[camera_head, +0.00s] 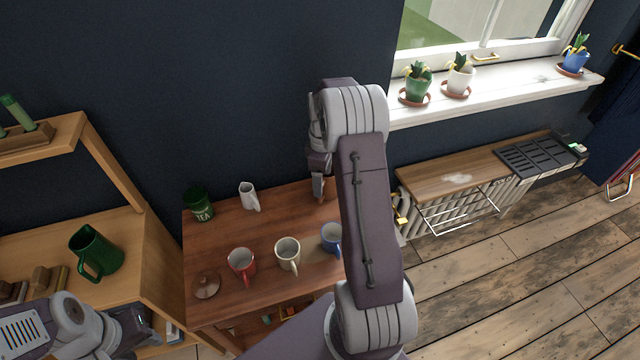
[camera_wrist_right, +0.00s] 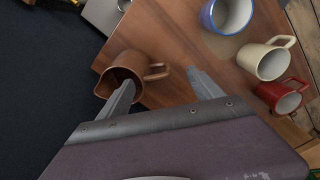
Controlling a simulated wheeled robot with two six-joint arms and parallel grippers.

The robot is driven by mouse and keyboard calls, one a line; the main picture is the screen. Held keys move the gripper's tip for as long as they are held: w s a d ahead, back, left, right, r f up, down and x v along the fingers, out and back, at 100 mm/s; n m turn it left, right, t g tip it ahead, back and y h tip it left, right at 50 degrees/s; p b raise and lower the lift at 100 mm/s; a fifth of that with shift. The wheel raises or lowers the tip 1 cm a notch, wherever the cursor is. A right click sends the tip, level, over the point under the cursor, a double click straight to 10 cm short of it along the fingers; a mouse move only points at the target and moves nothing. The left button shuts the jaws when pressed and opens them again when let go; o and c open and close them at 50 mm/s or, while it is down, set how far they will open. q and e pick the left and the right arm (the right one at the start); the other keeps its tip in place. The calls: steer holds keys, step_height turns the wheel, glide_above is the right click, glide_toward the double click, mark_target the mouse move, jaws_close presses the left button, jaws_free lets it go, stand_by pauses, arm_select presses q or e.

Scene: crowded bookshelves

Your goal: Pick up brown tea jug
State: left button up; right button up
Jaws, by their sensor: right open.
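The brown tea jug (camera_wrist_right: 122,68) shows in the right wrist view at the edge of the wooden table, its open mouth to the left and its handle to the right. My right gripper (camera_wrist_right: 160,79) is open there. Its left finger overlaps the jug's body, and the handle lies between the two fingers; I cannot tell whether they touch. In the head view my right gripper (camera_head: 318,188) points down over the table's back right part, and the jug is hidden by my arm. My left gripper (camera_head: 135,325) is at the lower left, its fingers unclear.
The wooden table (camera_head: 225,235) also holds a red mug (camera_head: 241,262), a cream mug (camera_head: 287,254), a blue mug (camera_head: 331,238), a white pitcher (camera_head: 249,196), a green tea tin (camera_head: 201,205) and a brown lid (camera_head: 206,285). The dark wall (camera_head: 220,90) stands close behind.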

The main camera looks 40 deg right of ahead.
mark_target(325, 184)
steer(key=shift+w+f, duration=0.4)
steer(key=shift+w, duration=0.1)
steer(key=f, duration=0.2)
steer(key=shift+s+f, duration=0.4)
steer(key=shift+w+f, duration=0.2)
steer(key=shift+f, duration=0.45)
step_height(325, 184, down, 5)
steer(key=shift+d+r+b, duration=0.15)
steer(key=shift+b, duration=0.35)
steer(key=shift+w+r, duration=0.1)
jaws_close()
